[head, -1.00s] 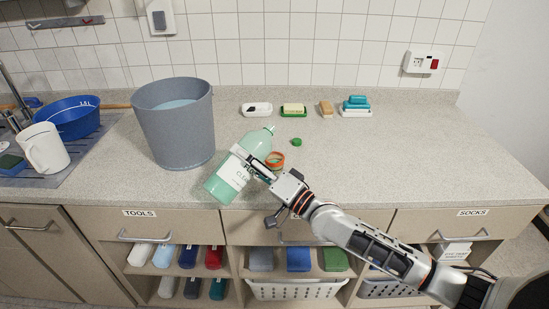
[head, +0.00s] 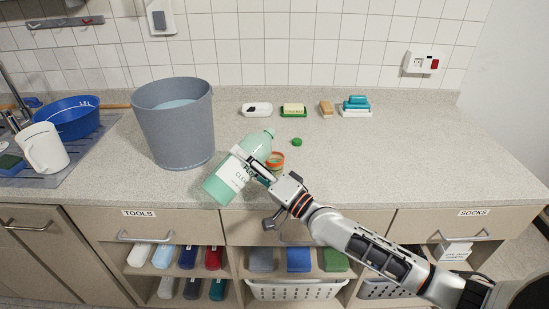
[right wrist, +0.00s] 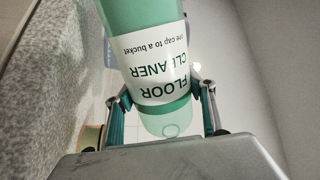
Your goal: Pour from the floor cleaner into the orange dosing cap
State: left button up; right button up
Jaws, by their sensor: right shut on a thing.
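The floor cleaner (head: 227,181) is a translucent green bottle with a white label, tilted with its top to the upper right in the head view. My right gripper (head: 262,172) is shut on its middle. In the right wrist view the bottle (right wrist: 160,82) sits between both fingers, its label upside down. The orange dosing cap (head: 276,156) stands on the counter just right of the bottle, partly hidden behind the gripper. I cannot tell whether any liquid is flowing. My left gripper is not in view.
A grey bucket (head: 174,135) holding water stands left of the bottle. A small green cap (head: 297,142) lies behind the orange cap. Soap dishes (head: 293,110) and a tan brush or sponge (head: 326,109) line the back. The counter's right side is clear.

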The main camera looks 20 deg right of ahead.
jog(key=shift+s+a+f+m+t+h+b, duration=0.15)
jog(key=shift+f+m+b, duration=0.1)
jog(key=shift+m, duration=0.2)
jog(key=shift+w+a+f+m+t+h+b, duration=0.15)
jog(key=shift+f+m+b, duration=0.1)
jog(key=shift+m, duration=0.2)
dwell(1.3)
jog(key=shift+s+m+t+p, duration=0.15)
jog(key=shift+m+t+p, duration=0.2)
jog(key=shift+m, duration=0.75)
dwell(1.4)
